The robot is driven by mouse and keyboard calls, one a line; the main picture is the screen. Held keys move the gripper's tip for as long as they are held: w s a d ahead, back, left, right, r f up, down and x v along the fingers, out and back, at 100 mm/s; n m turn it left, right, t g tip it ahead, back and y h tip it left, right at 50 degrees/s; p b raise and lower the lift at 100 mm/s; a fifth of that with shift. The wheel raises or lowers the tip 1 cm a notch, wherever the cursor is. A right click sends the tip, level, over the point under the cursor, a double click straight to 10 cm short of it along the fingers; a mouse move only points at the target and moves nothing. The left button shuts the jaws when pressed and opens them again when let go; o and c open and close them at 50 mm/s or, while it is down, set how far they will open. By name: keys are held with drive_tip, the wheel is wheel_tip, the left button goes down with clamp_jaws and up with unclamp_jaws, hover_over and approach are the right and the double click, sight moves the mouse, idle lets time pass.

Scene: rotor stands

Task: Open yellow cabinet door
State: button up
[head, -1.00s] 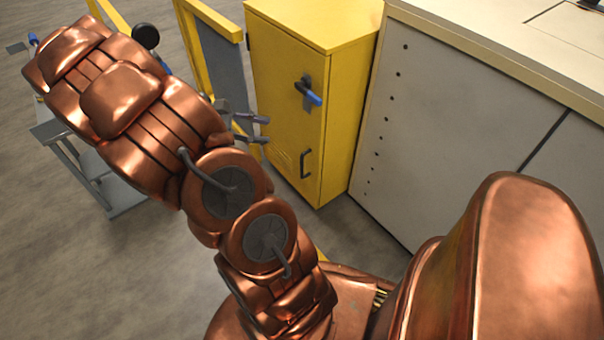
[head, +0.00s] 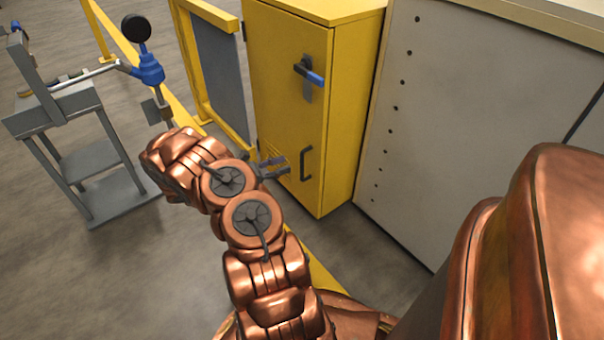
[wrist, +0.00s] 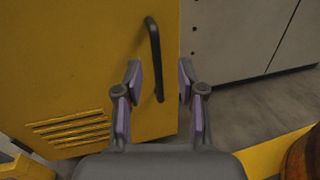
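The yellow cabinet (head: 345,110) stands upright, and its door (head: 280,90) looks closed. A black bar handle (head: 306,163) is low on the door's right side. Above it is a grey latch plate with a blue-gripped lever (head: 310,74). My gripper (head: 274,167) is in front of the lower door, a little left of the bar handle. In the wrist view my gripper (wrist: 159,82) is open, and the bar handle (wrist: 155,60) shows between and beyond its fingertips. I cannot tell the exact gap to the handle. The blue lever is out of the wrist view.
A grey panelled unit (head: 440,130) stands right of the cabinet. A yellow-framed barrier (head: 190,75) is at its left. A grey stand (head: 75,140) with a blue and black fixture is farther left. Grey floor (head: 130,270) is clear at lower left.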

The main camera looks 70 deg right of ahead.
wheel_tip(320, 180, down, 3)
drive_tip(key=b, duration=0.3)
hover_over(302, 178)
drive_tip(key=shift+w+d+f+n, duration=0.15)
drive_tip(key=shift+d+f+n, duration=0.05)
drive_tip(key=shift+d+n, duration=0.2)
drive_tip(key=shift+c, duration=0.2)
clamp_jaws()
idle(0.3)
